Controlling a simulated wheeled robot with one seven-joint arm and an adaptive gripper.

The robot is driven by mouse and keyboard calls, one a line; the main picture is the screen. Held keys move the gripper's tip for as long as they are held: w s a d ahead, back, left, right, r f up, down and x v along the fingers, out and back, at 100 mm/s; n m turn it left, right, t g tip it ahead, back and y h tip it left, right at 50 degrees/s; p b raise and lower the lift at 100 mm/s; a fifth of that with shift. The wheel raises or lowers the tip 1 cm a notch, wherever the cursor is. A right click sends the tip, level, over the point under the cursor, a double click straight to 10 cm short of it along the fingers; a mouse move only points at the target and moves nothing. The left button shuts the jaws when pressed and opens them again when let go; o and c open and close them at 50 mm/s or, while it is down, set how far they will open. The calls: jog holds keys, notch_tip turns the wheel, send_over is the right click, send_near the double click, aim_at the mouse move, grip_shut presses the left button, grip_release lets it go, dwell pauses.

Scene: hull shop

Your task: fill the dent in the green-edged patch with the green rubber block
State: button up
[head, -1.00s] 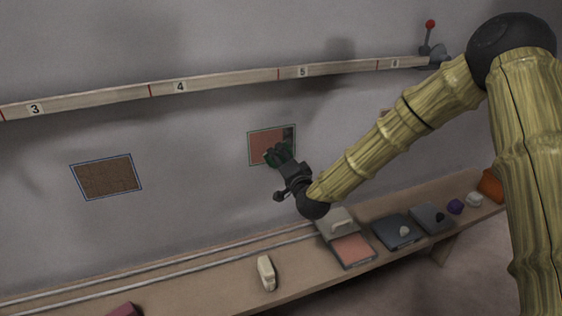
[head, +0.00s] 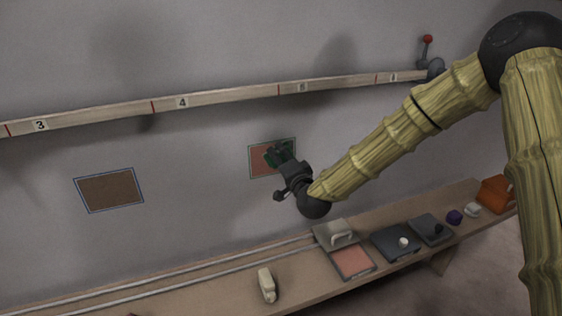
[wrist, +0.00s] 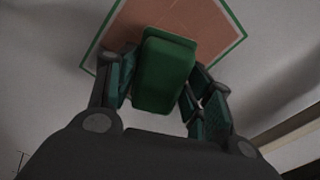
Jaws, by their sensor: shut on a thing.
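The green-edged patch (head: 258,162) is a salmon-coloured rectangle on the grey wall, below the numbered rail. It also shows at the top of the wrist view (wrist: 206,28). My gripper (head: 279,153) is in front of the patch, shut on the green rubber block (wrist: 166,70). In the wrist view the block sits between the two fingers and overlaps the patch. I cannot tell whether the block touches the patch. The dent is not visible; the block and gripper cover part of the patch.
A blue-edged brown patch (head: 110,190) is on the wall to the left. The rail (head: 225,99) runs above both patches. The bench (head: 215,285) below holds a cream block (head: 266,284), a salmon-topped tray (head: 353,262), dark trays (head: 396,243) and an orange bin (head: 495,193).

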aim_at(278, 175)
jog(key=shift+w+r+p, duration=0.1)
jog(key=shift+r+p, duration=0.9)
jog(key=shift+r, duration=1.5)
jog(key=shift+f+b, duration=4.45)
jog(key=shift+f, duration=2.15)
jog(key=o, duration=0.4)
jog(key=c, duration=0.4)
jog(key=shift+s, duration=0.3)
jog(key=shift+s+d, duration=0.2)
jog(key=shift+s, duration=0.2)
